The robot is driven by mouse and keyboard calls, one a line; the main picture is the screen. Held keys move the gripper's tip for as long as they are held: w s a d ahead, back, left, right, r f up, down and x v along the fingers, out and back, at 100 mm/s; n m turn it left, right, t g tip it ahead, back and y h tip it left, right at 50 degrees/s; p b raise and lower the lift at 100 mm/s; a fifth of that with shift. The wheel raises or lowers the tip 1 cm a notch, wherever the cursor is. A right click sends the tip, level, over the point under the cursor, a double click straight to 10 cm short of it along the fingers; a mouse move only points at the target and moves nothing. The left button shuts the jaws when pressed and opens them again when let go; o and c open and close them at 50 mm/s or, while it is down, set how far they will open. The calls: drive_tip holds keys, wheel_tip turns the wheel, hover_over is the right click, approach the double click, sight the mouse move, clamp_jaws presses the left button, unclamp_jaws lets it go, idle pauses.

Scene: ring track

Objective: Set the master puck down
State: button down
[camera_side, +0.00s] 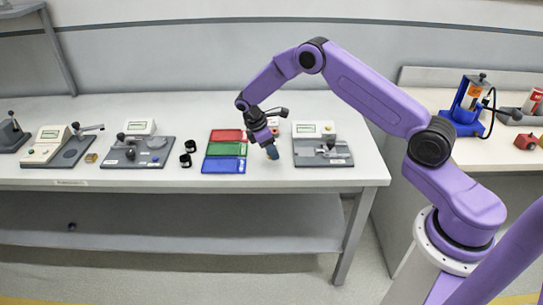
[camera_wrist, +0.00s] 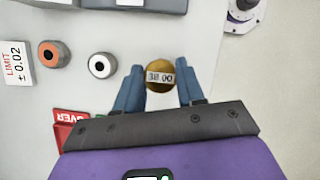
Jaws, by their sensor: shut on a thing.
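The master puck is a gold disc (camera_wrist: 160,78) with a "38.00" label. In the wrist view it sits between the two blue fingers of my gripper (camera_wrist: 160,67), which is shut on it. In the side view my gripper (camera_side: 272,152) points down over the bench, between the coloured trays and the right-hand gauge; the puck cannot be made out there. Whether the puck touches the bench is not clear.
The right-hand gauge (camera_side: 322,150) is close by. Red (camera_side: 226,135), green (camera_side: 226,149) and blue (camera_side: 223,165) trays lie left. In the wrist view, an orange-topped puck (camera_wrist: 54,54), a ringed dark-centred puck (camera_wrist: 102,65) and a "LIMIT" sign (camera_wrist: 17,62) stand left.

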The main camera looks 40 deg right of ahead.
drive_tip(key=shift+f, duration=1.4)
drive_tip(key=shift+f, duration=0.1)
drive_tip(key=c, duration=0.7)
unclamp_jaws()
drive_tip(key=v, duration=1.2)
